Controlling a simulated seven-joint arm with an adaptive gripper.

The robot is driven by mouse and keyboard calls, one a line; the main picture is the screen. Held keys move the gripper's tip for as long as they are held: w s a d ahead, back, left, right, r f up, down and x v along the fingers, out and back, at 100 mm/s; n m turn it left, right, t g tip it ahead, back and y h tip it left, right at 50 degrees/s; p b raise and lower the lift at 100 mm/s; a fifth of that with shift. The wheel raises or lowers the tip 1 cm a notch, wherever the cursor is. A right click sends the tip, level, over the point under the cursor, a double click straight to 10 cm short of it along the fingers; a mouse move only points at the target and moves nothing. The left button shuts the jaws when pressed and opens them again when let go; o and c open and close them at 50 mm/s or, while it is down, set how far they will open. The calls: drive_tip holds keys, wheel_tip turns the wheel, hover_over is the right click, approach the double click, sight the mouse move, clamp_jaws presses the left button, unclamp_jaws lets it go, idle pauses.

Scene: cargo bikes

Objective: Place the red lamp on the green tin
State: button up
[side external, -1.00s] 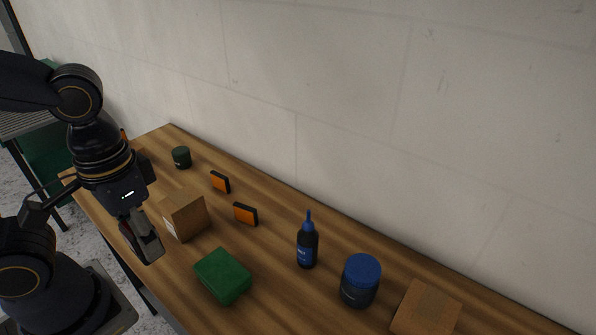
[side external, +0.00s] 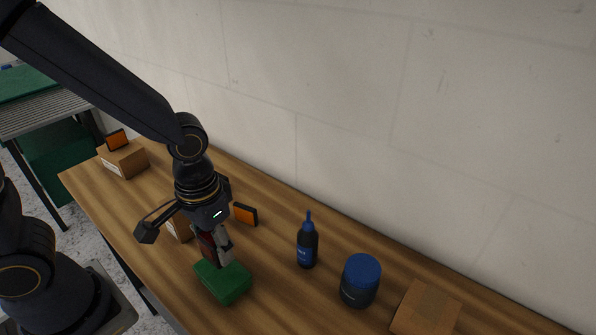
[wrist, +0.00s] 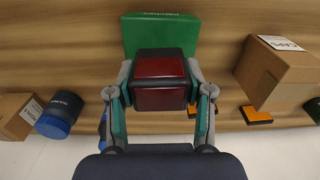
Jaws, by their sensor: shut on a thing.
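The red lamp (wrist: 160,98) is a small dark block with red faces, between my two fingers in the wrist view. Part of its red side shows in the side view (side external: 207,245). My gripper (wrist: 160,88) is shut on the lamp; it points down in the side view (side external: 222,262). The green tin (side external: 226,286) is a flat green box on the bench, directly below my gripper. In the wrist view the tin (wrist: 145,30) shows behind the lamp and is partly covered by it. I cannot tell whether the lamp touches the tin.
A cardboard box (wrist: 275,75) stands close by, mostly hidden by my arm in the side view. An orange block (side external: 245,214) is behind. A blue-capped bottle (side external: 308,245), blue-lidded jar (side external: 360,283) and another box (side external: 426,310) stand right. A farther box (side external: 124,160) carries an orange block (side external: 117,139).

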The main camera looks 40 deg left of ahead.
sight(217, 257)
drive_tip(key=shift+f, duration=1.8)
drive_tip(key=shift+f, duration=0.2)
drive_tip(key=o, duration=1.3)
wheel_tip(217, 257, up, 12)
drive_tip(key=shift+f, duration=0.1)
drive_tip(key=s+a+r+t, duration=0.1)
drive_tip(key=a+r+t, duration=0.1)
drive_tip(key=a, duration=0.1)
drive_tip(key=s+a+r+t, duration=0.1)
drive_tip(key=a+r, duration=0.2)
drive_tip(key=s+a+r+t, duration=0.1)
drive_tip(key=a+r+t, duration=0.1)
drive_tip(key=a, duration=0.1)
drive_tip(key=shift+r+t, duration=0.3)
